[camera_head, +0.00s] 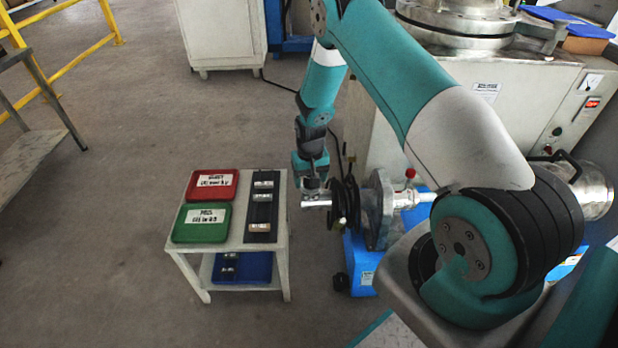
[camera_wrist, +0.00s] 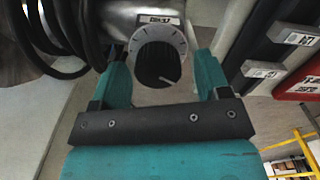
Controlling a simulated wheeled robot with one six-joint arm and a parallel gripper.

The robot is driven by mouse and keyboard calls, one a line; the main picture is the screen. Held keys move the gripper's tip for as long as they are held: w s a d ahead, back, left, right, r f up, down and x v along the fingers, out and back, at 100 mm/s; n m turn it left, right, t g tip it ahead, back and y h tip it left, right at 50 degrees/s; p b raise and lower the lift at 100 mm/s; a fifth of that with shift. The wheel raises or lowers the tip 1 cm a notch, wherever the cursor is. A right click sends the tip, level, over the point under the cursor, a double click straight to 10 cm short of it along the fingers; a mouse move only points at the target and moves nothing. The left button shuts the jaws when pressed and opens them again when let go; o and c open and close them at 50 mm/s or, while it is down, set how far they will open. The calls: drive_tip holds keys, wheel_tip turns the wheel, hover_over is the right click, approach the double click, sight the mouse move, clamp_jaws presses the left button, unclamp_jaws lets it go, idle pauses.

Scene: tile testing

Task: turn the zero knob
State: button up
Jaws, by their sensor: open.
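The zero knob (camera_wrist: 158,65) is a black round knob with a white pointer mark, set in a silver graduated dial (camera_wrist: 174,36) in the wrist view. A small label (camera_wrist: 158,20) sits by the dial, upside down and hard to read. My gripper (camera_wrist: 163,72) is open, with one teal finger on each side of the knob. I cannot tell whether either finger touches it. In the head view my gripper (camera_head: 312,185) points down at the silver cylinder end (camera_head: 316,200) of the machine, and the knob cannot be made out there.
Black coiled hose (camera_head: 345,203) hangs right beside the cylinder end. A small table (camera_head: 255,258) at left carries a red tray (camera_head: 212,185), a green tray (camera_head: 201,223) and a black rack (camera_head: 263,215). A blue tray (camera_head: 243,268) lies on its lower shelf. Open floor lies further left.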

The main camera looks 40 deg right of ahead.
wheel_tip(320, 180, up, 17)
drive_tip(key=p, duration=0.4)
drive_tip(key=shift+r, duration=0.2)
drive_tip(key=shift+r, duration=0.1)
